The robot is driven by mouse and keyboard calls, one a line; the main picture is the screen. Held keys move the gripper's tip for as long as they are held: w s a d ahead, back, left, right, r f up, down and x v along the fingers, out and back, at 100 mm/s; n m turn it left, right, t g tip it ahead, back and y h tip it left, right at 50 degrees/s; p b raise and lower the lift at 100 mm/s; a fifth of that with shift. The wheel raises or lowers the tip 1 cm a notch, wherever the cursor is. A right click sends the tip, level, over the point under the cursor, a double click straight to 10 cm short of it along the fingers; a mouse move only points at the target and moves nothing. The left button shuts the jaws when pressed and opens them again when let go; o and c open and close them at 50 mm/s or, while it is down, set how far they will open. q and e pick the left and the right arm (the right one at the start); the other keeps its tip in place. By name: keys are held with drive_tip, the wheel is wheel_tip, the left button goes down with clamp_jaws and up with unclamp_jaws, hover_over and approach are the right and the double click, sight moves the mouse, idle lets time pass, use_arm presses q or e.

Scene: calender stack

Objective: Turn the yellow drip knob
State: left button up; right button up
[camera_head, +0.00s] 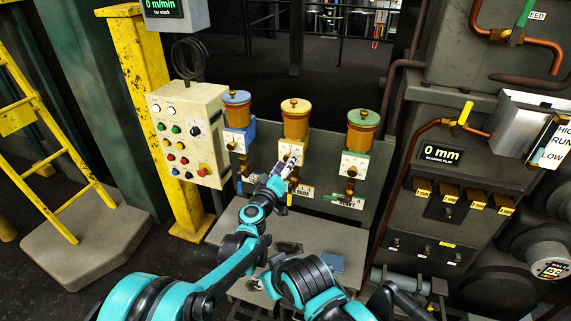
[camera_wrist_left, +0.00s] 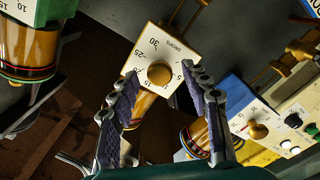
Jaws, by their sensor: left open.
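The yellow drip knob (camera_wrist_left: 160,73) is a round knob on a cream dial plate with printed numbers, on the middle oiler (camera_head: 295,122) with a yellow cap. My left gripper (camera_head: 290,165) is at the front of that oiler and partly covers its dial in the head view. In the left wrist view, the left gripper (camera_wrist_left: 160,88) is open, its two fingers apart on either side of the lower part of the dial. The knob shows between and just beyond the fingertips, with no clear contact. My right arm is low in the head view; its gripper's jaws cannot be made out.
A blue oiler (camera_head: 238,112) stands left of the middle one and a green oiler (camera_head: 360,135) right of it. A button box (camera_head: 190,135) is on the yellow post at left. A grey table (camera_head: 310,232) lies below. A machine with pipes stands at right.

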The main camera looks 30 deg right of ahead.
use_arm(q)
drive_tip(key=v, duration=1.1)
drive_tip(key=shift+s+a, duration=0.2)
drive_tip(key=s+a+r+m+g+y, duration=0.1)
drive_tip(key=a+r, duration=0.1)
drive_tip(key=a, duration=0.6)
drive_tip(key=s+a+r+m+y, duration=0.1)
drive_tip(key=s+a+r+y, duration=0.1)
drive_tip(key=a, duration=0.5)
drive_tip(key=s+a+f+n+g+y, duration=0.1)
drive_tip(key=s+a+f+y, duration=0.2)
drive_tip(key=a, duration=0.7)
drive_tip(key=s+a+f+n+g+y, duration=0.1)
drive_tip(key=s+a+f+y, duration=0.2)
drive_tip(key=s+a, duration=0.5)
drive_tip(key=s+a+f+n+g+y, duration=0.1)
drive_tip(key=s+a+f+y, duration=0.3)
drive_tip(key=a, duration=1)
drive_tip(key=s, duration=0.2)
drive_tip(key=shift+s+g+y, duration=0.25)
drive_tip(key=shift+g+y, duration=0.05)
drive_tip(key=shift+y, duration=0.1)
